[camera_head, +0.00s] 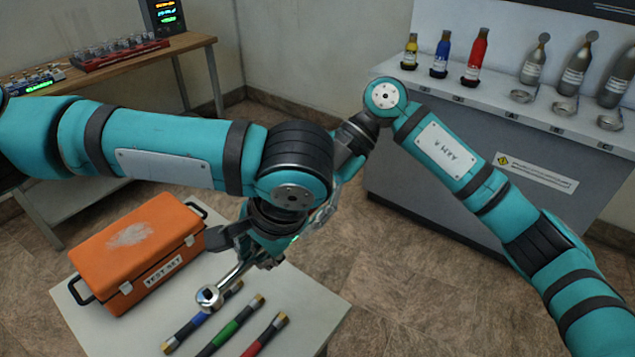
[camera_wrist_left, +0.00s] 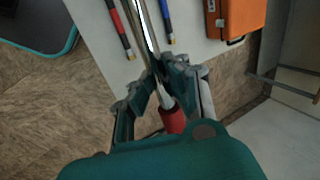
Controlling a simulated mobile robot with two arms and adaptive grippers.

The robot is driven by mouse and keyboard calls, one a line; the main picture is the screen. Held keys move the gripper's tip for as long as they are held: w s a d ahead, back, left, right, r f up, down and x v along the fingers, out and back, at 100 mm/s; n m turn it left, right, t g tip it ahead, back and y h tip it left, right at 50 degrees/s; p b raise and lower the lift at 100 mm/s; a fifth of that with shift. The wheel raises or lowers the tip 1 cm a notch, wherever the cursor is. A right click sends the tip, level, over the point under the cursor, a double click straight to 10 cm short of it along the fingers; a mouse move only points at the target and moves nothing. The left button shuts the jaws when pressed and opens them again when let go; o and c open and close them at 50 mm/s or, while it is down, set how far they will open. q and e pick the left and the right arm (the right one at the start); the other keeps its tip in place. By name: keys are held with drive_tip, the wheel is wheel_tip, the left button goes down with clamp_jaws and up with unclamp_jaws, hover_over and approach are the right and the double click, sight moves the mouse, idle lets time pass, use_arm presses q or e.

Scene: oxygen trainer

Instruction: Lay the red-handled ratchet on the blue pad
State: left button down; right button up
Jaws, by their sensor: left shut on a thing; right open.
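The ratchet is held above the white table. Its round metal head (camera_head: 209,297) points down toward the camera in the head view. In the left wrist view its silver shaft (camera_wrist_left: 147,30) runs up from the jaws and its red handle (camera_wrist_left: 172,119) shows below them. My left gripper (camera_head: 262,258) is shut on the ratchet; its fingers close around it in the left wrist view (camera_wrist_left: 160,88). My right gripper (camera_head: 325,212) is partly hidden behind my left arm, apart from the ratchet. I cannot make out a blue pad in either view.
An orange case (camera_head: 135,250) stands on the white table (camera_head: 310,300). Blue-banded (camera_head: 190,327), green-banded (camera_head: 230,330) and red-banded (camera_head: 265,335) rods lie beside it. A grey counter (camera_head: 430,165) at the back bears small bottles and cylinders. A wooden bench (camera_head: 190,44) stands at the back left.

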drive_tip(key=shift+x, duration=1.65)
clamp_jaws()
use_arm(q)
drive_tip(key=c, duration=1.3)
unclamp_jaws()
use_arm(e)
drive_tip(key=shift+r, duration=0.1)
